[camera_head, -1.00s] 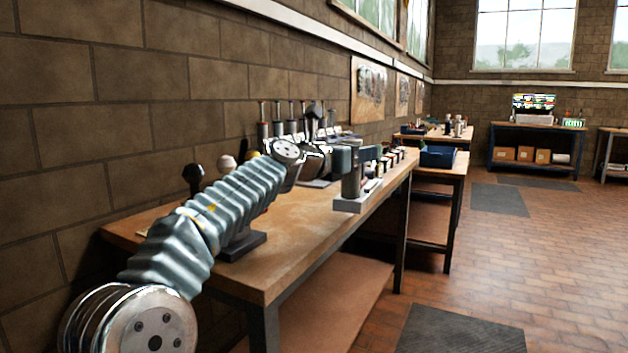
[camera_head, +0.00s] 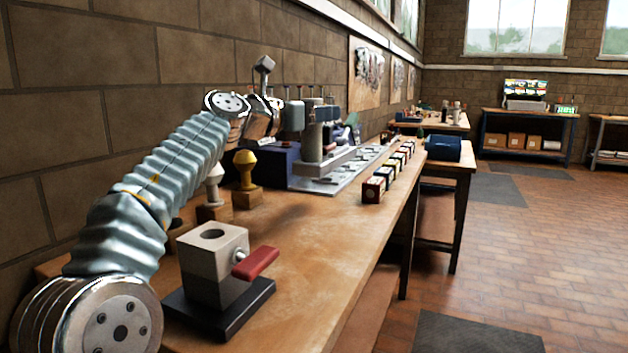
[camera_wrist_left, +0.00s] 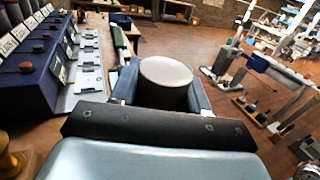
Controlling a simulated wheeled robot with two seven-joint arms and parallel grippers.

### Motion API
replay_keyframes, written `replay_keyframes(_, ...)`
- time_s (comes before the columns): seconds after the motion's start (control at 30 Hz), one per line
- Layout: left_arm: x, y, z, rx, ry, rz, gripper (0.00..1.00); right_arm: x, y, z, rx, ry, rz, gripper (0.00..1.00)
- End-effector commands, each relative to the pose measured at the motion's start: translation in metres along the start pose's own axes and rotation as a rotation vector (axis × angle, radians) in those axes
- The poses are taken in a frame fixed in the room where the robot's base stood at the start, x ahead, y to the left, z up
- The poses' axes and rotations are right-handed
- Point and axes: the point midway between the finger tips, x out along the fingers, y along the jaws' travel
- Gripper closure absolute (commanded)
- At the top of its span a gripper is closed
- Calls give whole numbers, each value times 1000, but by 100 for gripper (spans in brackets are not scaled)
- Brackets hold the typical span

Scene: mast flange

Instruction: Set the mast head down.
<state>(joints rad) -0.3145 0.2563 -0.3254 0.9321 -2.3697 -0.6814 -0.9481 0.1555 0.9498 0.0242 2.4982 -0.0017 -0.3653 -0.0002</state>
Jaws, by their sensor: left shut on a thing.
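The mast head is a grey cylinder (camera_head: 312,143) on a flat pale plate. My left gripper (camera_head: 313,114) is shut around its upper part, one finger on each side. In the left wrist view its round pale top (camera_wrist_left: 167,74) shows between the dark fingers; its plate is hidden there. It looks upright over the bench, near the silver panel; I cannot tell whether its plate touches anything. A light grey block (camera_head: 213,262) with a round hole on top and a red handle (camera_head: 256,262) stands on a black base in the near part of the bench. My right gripper is not in view.
A yellow-knobbed stand (camera_head: 245,170) and a white-knobbed stand (camera_head: 214,188) are beside my arm. A dark blue rack (camera_wrist_left: 38,62) with labels stands by the wall side. Small boxes (camera_head: 385,178) line the bench edge. The wooden bench top (camera_head: 310,232) is clear in the middle.

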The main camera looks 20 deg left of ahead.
Motion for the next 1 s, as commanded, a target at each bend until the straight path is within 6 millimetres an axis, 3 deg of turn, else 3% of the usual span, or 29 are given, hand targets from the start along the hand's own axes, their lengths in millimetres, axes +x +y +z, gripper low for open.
replay_keyframes(0.17, -8, 2, -3, 0, -5, 1, 100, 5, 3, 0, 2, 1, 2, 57)
replay_keyframes(0.37, -38, 8, -18, 0, -6, 2, 100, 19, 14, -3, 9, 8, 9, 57)
replay_keyframes(0.63, -90, 18, -42, -1, -6, 2, 100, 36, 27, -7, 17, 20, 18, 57)
replay_keyframes(0.8, -112, 22, -70, -2, -4, 0, 100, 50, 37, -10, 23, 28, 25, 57)
replay_keyframes(1.0, -128, 25, -87, 1, -3, 0, 100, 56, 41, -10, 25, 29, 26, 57)
